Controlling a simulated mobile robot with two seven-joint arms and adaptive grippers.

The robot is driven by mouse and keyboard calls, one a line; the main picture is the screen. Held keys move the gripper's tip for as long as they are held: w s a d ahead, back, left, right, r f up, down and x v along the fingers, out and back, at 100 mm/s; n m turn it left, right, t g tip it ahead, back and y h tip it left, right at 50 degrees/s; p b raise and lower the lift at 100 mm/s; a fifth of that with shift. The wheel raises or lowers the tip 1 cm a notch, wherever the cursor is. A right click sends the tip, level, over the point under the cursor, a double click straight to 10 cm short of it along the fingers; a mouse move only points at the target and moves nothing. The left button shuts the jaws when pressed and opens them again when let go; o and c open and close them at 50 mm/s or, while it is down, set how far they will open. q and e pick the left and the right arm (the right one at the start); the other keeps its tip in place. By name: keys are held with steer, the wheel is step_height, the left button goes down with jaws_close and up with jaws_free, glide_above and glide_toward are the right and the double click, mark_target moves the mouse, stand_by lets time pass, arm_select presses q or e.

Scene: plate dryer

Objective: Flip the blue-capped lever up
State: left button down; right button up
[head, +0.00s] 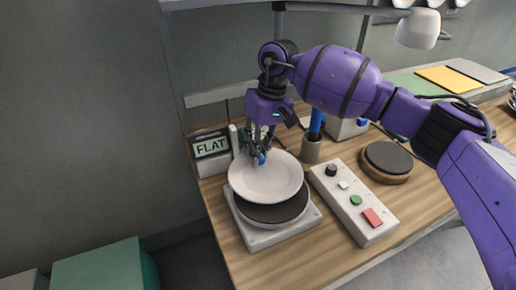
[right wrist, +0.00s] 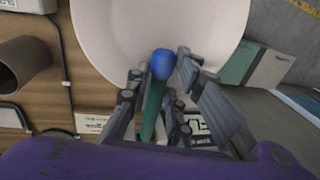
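The blue-capped lever shows in the right wrist view as a round blue cap (right wrist: 163,63) on a green stalk (right wrist: 152,112). In the head view its blue cap (head: 261,160) peeks out below my right gripper (head: 260,154), at the back edge of a white plate. My right gripper (right wrist: 161,68) has one finger on each side of the lever, with small gaps beside the cap, and looks open. The white plate (head: 265,180) is tilted on a dark round pad over a grey base (head: 262,240). The lever's foot is hidden. My left gripper is not in view.
A sign reading FLAT (head: 212,147) stands behind left of the plate. A control box (head: 352,200) with a knob and buttons lies to the right. A brown cup (head: 311,150) and a black-topped wooden disc (head: 387,160) stand farther right.

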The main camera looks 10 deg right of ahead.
mark_target(252, 145)
steer(key=shift+a, duration=0.1)
jaws_close()
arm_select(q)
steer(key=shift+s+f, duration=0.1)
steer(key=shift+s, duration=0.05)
arm_select(e)
steer(key=shift+r, duration=0.1)
